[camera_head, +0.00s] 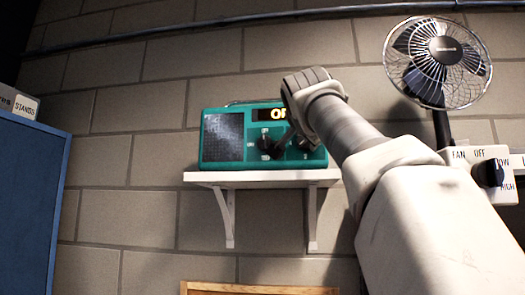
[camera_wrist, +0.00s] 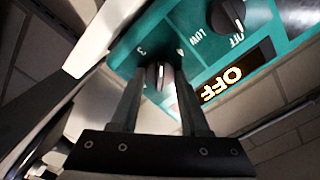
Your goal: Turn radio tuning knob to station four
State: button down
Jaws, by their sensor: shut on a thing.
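The teal radio (camera_head: 222,141) stands on a white wall shelf. Its display (camera_wrist: 236,85) reads OFF. My gripper (camera_wrist: 157,72) has its two fingers on either side of the black tuning knob (camera_wrist: 153,78), shut on it. The numbers 3 and 4 show on the panel beside this knob; other marks are hidden by the fingers. I cannot tell exactly which mark the knob's white line points to. A second black knob (camera_wrist: 229,14), marked OFF and LOW, is apart from my gripper. It is the left knob (camera_head: 264,143) in the head view.
The shelf (camera_head: 225,177) is narrow, on a block wall. A fan (camera_head: 438,62) stands to the right, with its switch box and black knob (camera_head: 489,173) below. A wooden edge (camera_head: 258,289) shows below the shelf.

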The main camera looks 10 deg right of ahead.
jog(key=shift+f+m+b, duration=0.15)
jog(key=shift+m+b, duration=0.45)
jog(key=shift+m, duration=3.3)
jog(key=shift+c, duration=2.1)
grip_release()
jog(key=b+v, duration=0.4)
jog(key=v, duration=1.3)
jog(key=shift+s, duration=0.2)
